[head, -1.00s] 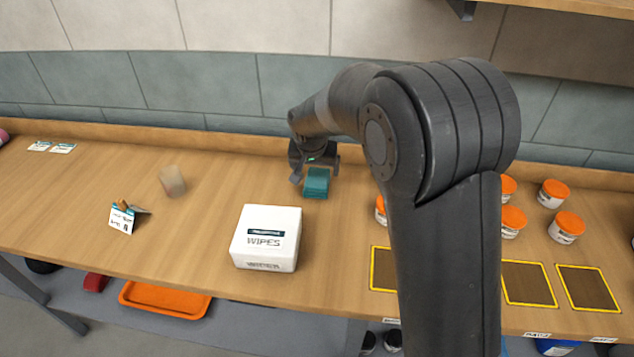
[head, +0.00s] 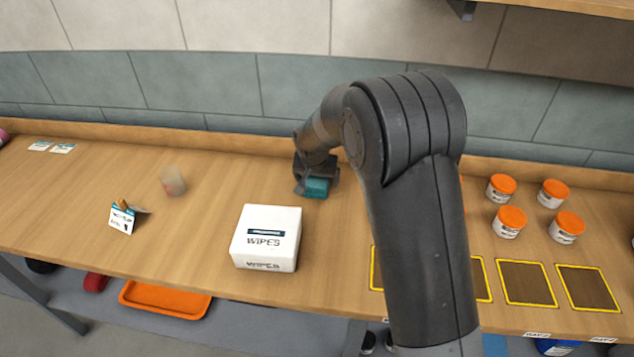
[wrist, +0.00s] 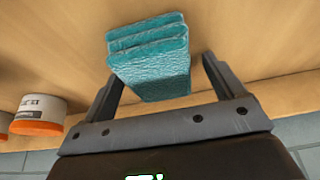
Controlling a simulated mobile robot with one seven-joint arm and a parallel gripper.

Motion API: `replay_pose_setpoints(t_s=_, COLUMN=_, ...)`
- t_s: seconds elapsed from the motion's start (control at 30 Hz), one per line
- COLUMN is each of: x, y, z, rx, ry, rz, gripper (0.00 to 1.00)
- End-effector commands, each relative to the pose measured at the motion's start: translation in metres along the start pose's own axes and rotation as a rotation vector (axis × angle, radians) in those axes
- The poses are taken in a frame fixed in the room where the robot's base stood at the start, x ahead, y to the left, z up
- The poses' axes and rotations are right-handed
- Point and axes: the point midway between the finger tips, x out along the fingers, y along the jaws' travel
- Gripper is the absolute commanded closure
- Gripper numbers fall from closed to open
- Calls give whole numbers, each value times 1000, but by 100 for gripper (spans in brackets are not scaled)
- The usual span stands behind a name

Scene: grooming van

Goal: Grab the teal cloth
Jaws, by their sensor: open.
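The teal cloth (head: 316,187) is a small folded block lying on the wooden counter, behind the wipes box. My gripper (head: 312,178) is right at it, and the arm hides part of the view there. In the wrist view the cloth (wrist: 150,58) shows its layered folds. My gripper (wrist: 158,75) is open there, with one finger on either side of the cloth's near part. A gap shows between the cloth and each finger. I cannot tell how deep the cloth sits between the fingers.
A white wipes box (head: 266,238) stands in front of the cloth. A translucent cup (head: 172,181) and a folded card (head: 124,217) stand to the left. Several orange-lidded jars (head: 508,222) and yellow-edged dark squares (head: 527,284) are to the right. The wall runs behind the counter (head: 60,210).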

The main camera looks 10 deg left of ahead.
Motion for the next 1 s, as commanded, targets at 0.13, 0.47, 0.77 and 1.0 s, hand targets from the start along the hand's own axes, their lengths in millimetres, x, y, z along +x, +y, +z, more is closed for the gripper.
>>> replay_pose_setpoints(t_s=0.13, x=1, y=0, z=0, rx=0, ry=0, rz=0, gripper=13)
replay_pose_setpoints(t_s=0.47, x=3, y=0, z=1, rx=0, ry=0, rz=0, gripper=23)
replay_pose_setpoints(t_s=0.77, x=3, y=0, z=1, rx=0, ry=0, rz=0, gripper=47)
replay_pose_setpoints(t_s=1.0, x=3, y=0, z=1, rx=0, ry=0, rz=0, gripper=61)
